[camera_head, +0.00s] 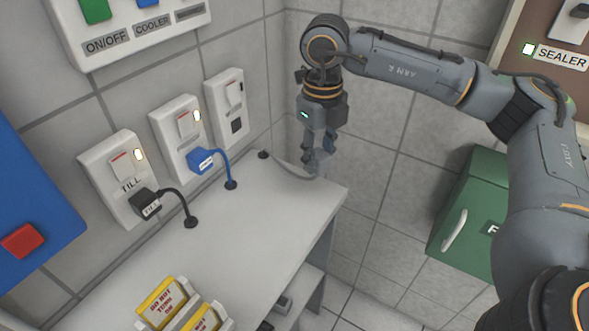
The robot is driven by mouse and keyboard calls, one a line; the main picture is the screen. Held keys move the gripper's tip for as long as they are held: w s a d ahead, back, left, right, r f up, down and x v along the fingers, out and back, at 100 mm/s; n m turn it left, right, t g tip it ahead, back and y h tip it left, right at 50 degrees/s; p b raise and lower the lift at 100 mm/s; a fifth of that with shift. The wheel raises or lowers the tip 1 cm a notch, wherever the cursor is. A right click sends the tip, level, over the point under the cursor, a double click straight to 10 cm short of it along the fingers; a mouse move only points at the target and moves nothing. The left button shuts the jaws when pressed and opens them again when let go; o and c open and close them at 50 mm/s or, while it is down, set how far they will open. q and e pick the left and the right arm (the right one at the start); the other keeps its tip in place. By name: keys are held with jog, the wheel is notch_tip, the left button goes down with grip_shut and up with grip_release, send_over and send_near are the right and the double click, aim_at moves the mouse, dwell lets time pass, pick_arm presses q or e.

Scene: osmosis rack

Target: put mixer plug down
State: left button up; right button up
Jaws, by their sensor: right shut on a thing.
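My right gripper (318,158) points down above the far right corner of the white counter (285,207). It is shut on a grey plug (316,166), whose grey cable runs left across the counter to a black grommet (263,154). The plug is partly hidden by the fingers, and I cannot tell if it touches the counter. An unplugged wall socket (225,108) is to the left of the gripper. My left gripper is not in view.
A black plug (148,204) sits in the TILL socket and a blue plug (203,161) in the middle socket. Yellow "DO NOT TURN ON" signs (163,302) stand at the front. A green cabinet (468,209) is at the right. The middle of the counter is clear.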

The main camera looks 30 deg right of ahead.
jog(key=w+f, duration=0.2)
jog(key=w, duration=0.3)
jog(key=p, duration=0.1)
send_over(296, 182)
notch_tip(296, 182, down, 5)
jog(key=shift+s+f, duration=0.15)
jog(key=shift+f, duration=0.05)
notch_tip(296, 182, down, 4)
jog(key=shift+r+p, duration=0.25)
jog(key=shift+p, duration=0.4)
jog(key=shift+f+b, duration=0.45)
jog(key=shift+f, duration=0.15)
jog(key=o, duration=1.2)
jog(key=shift+c, duration=0.2)
jog(key=shift+r, duration=0.1)
